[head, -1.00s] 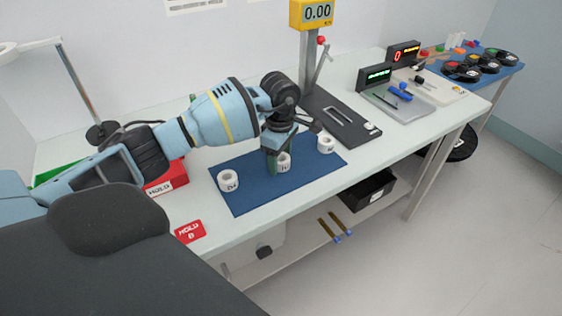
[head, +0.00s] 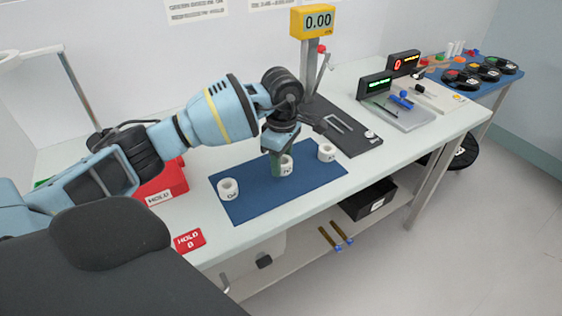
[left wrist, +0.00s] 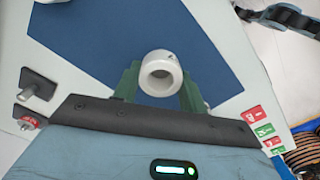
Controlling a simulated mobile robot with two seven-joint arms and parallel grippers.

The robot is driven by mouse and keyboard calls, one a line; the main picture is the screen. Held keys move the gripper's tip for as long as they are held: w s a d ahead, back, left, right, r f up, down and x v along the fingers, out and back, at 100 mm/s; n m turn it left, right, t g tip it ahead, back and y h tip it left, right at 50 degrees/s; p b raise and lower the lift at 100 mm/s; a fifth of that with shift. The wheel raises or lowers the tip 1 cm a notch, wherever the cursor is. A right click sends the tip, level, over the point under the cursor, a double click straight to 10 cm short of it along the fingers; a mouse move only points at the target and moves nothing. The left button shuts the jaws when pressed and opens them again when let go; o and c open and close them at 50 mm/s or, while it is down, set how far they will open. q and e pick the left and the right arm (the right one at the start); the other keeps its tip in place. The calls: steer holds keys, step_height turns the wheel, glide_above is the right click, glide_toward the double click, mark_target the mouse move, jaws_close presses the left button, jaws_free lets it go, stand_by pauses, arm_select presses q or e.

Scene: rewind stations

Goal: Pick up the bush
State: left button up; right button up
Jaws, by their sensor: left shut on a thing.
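Three white ring-shaped bushes with dark markings show in the head view at the blue mat (head: 245,207). My left gripper (head: 278,166) points down at the middle bush (head: 287,168), its green fingers shut on it. In the left wrist view that bush (left wrist: 160,72) sits between the two green fingertips (left wrist: 160,90), its open bore facing the camera. I cannot tell whether it touches the mat or is slightly above it. The left bush (head: 228,189) and the right bush (head: 326,153) stand apart from the gripper. My right gripper is not in view.
A red HOLD box (head: 165,185) and a red HOLD card (head: 189,240) are at the left. A black press with a yellow 0.00 display (head: 312,21) stands behind the mat. A grey tray (head: 402,118) and displays are farther right.

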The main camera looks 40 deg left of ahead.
arm_select(q)
steer(key=s+d+r, duration=0.1)
steer(key=s+d, duration=0.9)
steer(key=shift+r, duration=0.15)
steer(key=shift+s+a, duration=0.1)
steer(key=shift+s, duration=0.05)
